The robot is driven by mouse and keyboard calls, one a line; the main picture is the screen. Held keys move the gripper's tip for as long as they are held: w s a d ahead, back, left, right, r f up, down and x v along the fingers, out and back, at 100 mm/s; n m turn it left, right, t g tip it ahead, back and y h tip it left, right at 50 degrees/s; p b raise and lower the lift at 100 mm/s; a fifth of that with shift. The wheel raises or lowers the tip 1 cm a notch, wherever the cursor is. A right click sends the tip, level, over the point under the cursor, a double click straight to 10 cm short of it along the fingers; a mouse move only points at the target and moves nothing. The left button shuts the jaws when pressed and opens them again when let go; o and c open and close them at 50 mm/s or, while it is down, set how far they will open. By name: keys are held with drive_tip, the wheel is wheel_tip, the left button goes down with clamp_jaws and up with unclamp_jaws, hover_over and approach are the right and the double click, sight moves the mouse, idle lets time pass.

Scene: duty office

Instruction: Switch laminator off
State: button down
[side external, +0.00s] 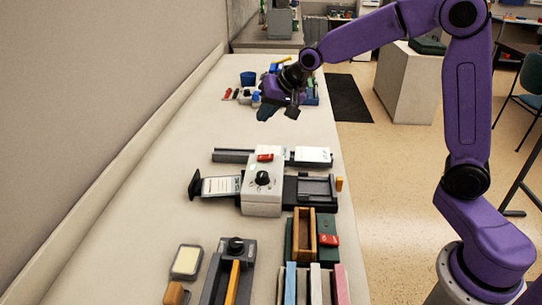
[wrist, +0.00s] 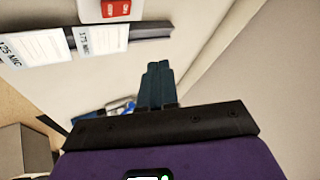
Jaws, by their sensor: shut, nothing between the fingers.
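The laminator (side external: 262,190) is a pale box in the middle of the bench in the side view, with a black dial (side external: 262,178) on top. A red rocker switch (side external: 265,157) sits at its far end. In the wrist view the switch (wrist: 115,8) shows at the top edge with white lettering, too small to read surely. My gripper (side external: 267,114) is above the bench, beyond the laminator and apart from it. Its dark teal fingers (wrist: 156,70) are together and empty in the wrist view.
Label cards (side external: 220,187) and dark rails flank the laminator. A wooden tray (side external: 304,235), a grey holder (side external: 228,272) and several coloured strips stand nearer. A blue cup (side external: 248,78) and small items lie at the far end. The bench's left side is largely clear beside the wall.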

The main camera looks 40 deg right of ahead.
sight(273, 156)
drive_tip(key=shift+s+d+f, duration=0.15)
drive_tip(key=shift+s+f, duration=0.05)
drive_tip(key=shift+f, duration=1.25)
drive_tip(key=shift+s+d+f, duration=0.2)
drive_tip(key=shift+f, duration=1.25)
drive_tip(key=shift+s+d+f, duration=0.15)
drive_tip(key=shift+s+f, duration=0.05)
drive_tip(key=shift+f, duration=1.25)
drive_tip(key=shift+f, duration=0.1)
drive_tip(key=shift+d+f, duration=0.1)
drive_tip(key=shift+f, duration=0.2)
drive_tip(key=shift+f, duration=0.35)
drive_tip(key=shift+r, duration=0.1)
drive_tip(key=shift+r, duration=0.7)
drive_tip(key=shift+w+a+r, duration=0.1)
drive_tip(key=shift+a+r, duration=0.05)
drive_tip(key=shift+r, duration=0.65)
drive_tip(key=shift+w+a+r, duration=0.1)
drive_tip(key=shift+r, duration=0.75)
drive_tip(key=shift+w+a+r, duration=0.1)
drive_tip(key=shift+a+r, duration=0.05)
drive_tip(key=shift+r, duration=0.65)
